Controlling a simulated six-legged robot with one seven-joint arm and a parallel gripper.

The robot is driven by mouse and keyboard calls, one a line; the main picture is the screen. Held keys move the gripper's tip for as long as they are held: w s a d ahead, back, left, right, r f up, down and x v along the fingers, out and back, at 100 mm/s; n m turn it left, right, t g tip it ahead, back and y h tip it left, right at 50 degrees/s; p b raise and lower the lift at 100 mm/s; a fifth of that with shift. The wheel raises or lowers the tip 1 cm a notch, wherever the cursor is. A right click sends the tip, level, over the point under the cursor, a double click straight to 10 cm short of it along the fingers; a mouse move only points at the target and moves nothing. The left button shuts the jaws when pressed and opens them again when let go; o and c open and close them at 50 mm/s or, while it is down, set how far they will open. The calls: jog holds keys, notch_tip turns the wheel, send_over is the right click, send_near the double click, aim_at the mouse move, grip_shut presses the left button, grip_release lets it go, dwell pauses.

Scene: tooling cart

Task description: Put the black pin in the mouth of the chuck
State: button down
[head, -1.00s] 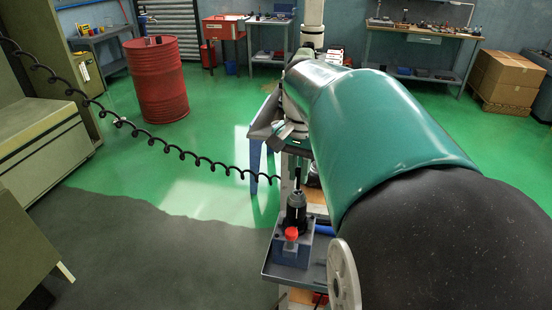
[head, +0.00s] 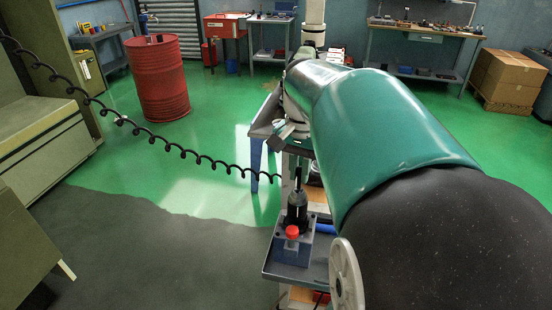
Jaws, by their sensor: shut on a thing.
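The black chuck (head: 296,210) stands upright in a blue-grey block with a red knob (head: 292,232) at its front, on the cart's grey tray. My gripper (head: 298,152) is beyond and above the chuck, small and partly hidden by my own arm. It is shut on the black pin (head: 298,178), which shows as a thin dark upright shape just above the chuck. The mouth of the chuck is too small to make out. I cannot tell whether the pin touches the chuck or is inside its mouth.
The grey cart tray (head: 284,272) has a raised rim. A coiled black cable (head: 180,148) hangs across the left. A red drum (head: 158,80) stands at the back left, and cardboard boxes (head: 508,75) at the back right. Open green floor (head: 205,150) lies left of the cart.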

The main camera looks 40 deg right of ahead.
jog(key=shift+f, duration=1.15)
dwell(0.7)
dwell(0.3)
jog(key=c, duration=1.3)
grip_release()
jog(key=shift+c, duration=0.2)
notch_tip(320, 180, up, 14)
jog(key=shift+f, duration=0.1)
